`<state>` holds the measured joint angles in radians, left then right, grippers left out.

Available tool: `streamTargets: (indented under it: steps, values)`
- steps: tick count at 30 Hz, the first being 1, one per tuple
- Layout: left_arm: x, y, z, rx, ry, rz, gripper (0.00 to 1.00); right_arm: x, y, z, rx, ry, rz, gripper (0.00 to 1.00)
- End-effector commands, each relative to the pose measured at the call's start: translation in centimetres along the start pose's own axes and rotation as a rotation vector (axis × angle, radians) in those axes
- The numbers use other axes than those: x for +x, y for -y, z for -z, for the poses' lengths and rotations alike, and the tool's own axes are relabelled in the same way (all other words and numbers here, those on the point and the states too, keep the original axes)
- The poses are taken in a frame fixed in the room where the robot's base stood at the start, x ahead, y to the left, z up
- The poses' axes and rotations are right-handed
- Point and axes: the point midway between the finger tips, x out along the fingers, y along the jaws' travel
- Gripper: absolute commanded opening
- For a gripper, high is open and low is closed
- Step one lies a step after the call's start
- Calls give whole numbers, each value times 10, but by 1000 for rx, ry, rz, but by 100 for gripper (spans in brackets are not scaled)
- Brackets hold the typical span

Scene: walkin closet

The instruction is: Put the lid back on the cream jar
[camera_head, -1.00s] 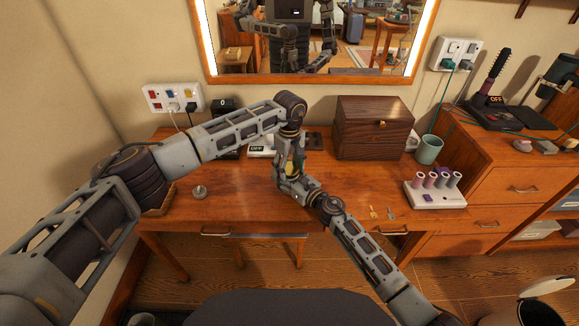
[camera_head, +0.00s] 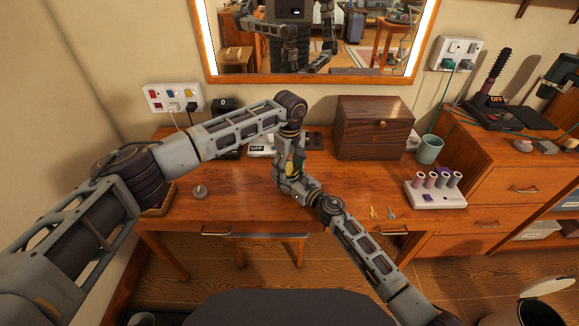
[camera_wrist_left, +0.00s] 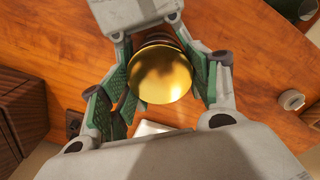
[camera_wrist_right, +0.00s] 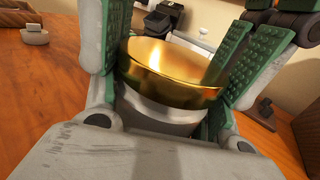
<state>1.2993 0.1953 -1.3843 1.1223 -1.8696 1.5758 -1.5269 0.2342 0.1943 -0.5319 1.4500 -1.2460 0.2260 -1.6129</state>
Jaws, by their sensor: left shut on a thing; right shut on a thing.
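The gold lid (camera_wrist_right: 172,72) is right over the pale cream jar (camera_wrist_right: 158,110) in the right wrist view. They look in contact or nearly so; I cannot tell if the lid is fully seated.
The wooden desk (camera_head: 240,205) is mostly clear. A small round metal object (camera_head: 200,192) stands at left. A dark wooden box (camera_head: 373,130), a green cup (camera_head: 429,149) and a white holder with several rollers (camera_head: 436,195) are at right. A mirror stands behind.

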Motion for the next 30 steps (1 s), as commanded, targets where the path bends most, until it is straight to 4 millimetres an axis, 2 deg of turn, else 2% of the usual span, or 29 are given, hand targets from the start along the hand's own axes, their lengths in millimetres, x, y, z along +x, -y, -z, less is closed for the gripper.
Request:
streamTargets:
  steps: [1, 30]
  values:
    - [6, 3, -2, 1, 4, 12, 29, 2, 2, -6, -2, 8, 2, 16]
    - [16, 2, 1, -6, 0, 5, 30, 2, 1, -7, -5, 11, 0, 16]
